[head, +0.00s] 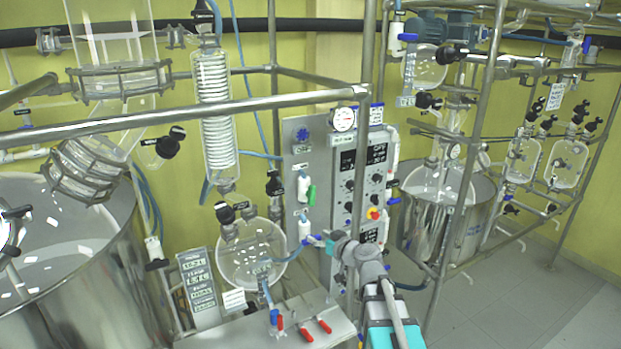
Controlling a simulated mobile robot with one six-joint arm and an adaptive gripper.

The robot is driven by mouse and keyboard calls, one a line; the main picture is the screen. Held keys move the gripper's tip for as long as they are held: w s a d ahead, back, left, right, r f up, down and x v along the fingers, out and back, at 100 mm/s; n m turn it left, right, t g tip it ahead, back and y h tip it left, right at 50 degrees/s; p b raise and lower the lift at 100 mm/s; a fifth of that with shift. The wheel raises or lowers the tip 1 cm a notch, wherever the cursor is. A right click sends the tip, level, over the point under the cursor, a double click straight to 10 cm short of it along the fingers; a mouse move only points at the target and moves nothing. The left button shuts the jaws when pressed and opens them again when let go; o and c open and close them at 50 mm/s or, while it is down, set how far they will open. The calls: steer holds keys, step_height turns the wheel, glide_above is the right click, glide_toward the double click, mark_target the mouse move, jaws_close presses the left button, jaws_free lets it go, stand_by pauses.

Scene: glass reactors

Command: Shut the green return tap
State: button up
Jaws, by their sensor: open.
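The green return tap (311,194) is a small green handle beside a white valve body (303,187) on the grey control panel. The green handle hangs roughly upright. My gripper (325,243) is below and slightly right of it, in front of the panel's lower part. The gripper is open and apart from the green tap. Its fingertips are small and hard to make out.
A round glass flask (250,262) is left of my gripper. Red-handled valves (324,326) sit on the steel shelf below. A horizontal rail (210,109) crosses in front. Floor is clear at the right.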

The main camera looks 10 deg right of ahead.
steer(key=w+d+r+m+t+h+p, duration=0.1)
steer(key=w+d+r+t+h+p, duration=0.1)
steer(key=d+r, duration=0.3)
steer(key=shift+w+r+m+t, duration=0.4)
steer(key=shift+r+t, duration=0.2)
steer(key=shift+r, duration=0.25)
steer(key=shift+w+a, duration=0.1)
